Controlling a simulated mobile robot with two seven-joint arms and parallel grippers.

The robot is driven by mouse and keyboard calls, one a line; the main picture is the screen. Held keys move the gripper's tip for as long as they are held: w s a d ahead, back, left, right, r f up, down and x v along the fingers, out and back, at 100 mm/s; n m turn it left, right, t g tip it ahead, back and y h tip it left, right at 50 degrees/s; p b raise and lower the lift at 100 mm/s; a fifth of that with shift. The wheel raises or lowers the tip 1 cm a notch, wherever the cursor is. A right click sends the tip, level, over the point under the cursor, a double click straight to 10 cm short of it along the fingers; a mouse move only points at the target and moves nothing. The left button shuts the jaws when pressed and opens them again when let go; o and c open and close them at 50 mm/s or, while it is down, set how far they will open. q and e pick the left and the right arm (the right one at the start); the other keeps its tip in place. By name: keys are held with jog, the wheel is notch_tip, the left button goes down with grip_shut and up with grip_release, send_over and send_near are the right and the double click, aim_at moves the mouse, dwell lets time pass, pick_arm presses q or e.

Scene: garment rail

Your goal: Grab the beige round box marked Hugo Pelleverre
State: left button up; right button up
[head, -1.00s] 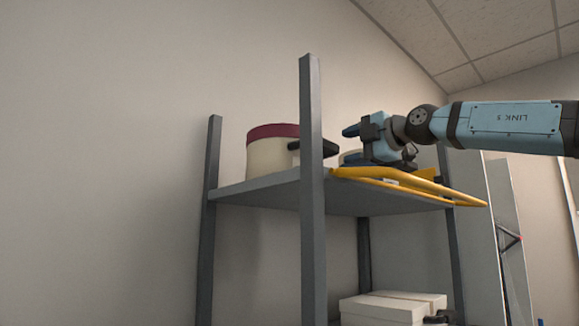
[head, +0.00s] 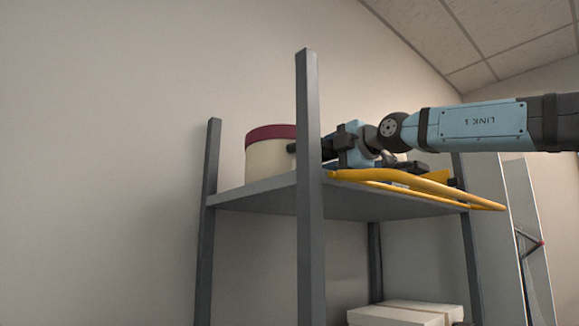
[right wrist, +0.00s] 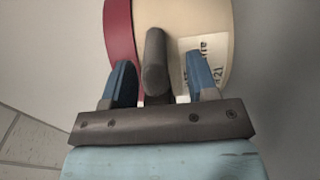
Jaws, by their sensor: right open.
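The beige round box (head: 268,160) with a dark red lid sits on the grey shelf's upper board, partly behind the front post. A dark bar-shaped handle (right wrist: 155,62) sticks out from its side toward my gripper. In the right wrist view the box (right wrist: 184,22) carries a pale label with only "rre" and "21" legible. My right gripper (head: 332,147) is at the box's right, partly hidden by the post. In the right wrist view its open fingers (right wrist: 160,82) stand on either side of the handle, with gaps visible. My left gripper is out of view.
The grey shelf (head: 255,192) has a front post (head: 309,220) between me and the gripper. Yellow tubular bars (head: 420,186) lie at the upper board's front edge, just under my right gripper. White boxes (head: 400,316) stand lower down.

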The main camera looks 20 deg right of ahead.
jog(key=shift+s+a+r, duration=0.15)
jog(key=shift+s+a, duration=0.1)
jog(key=shift+a, duration=0.2)
jog(key=c, duration=0.4)
jog(key=shift+w, duration=0.15)
grip_shut()
jog(key=shift+d, duration=0.25)
jog(key=shift+r, duration=0.1)
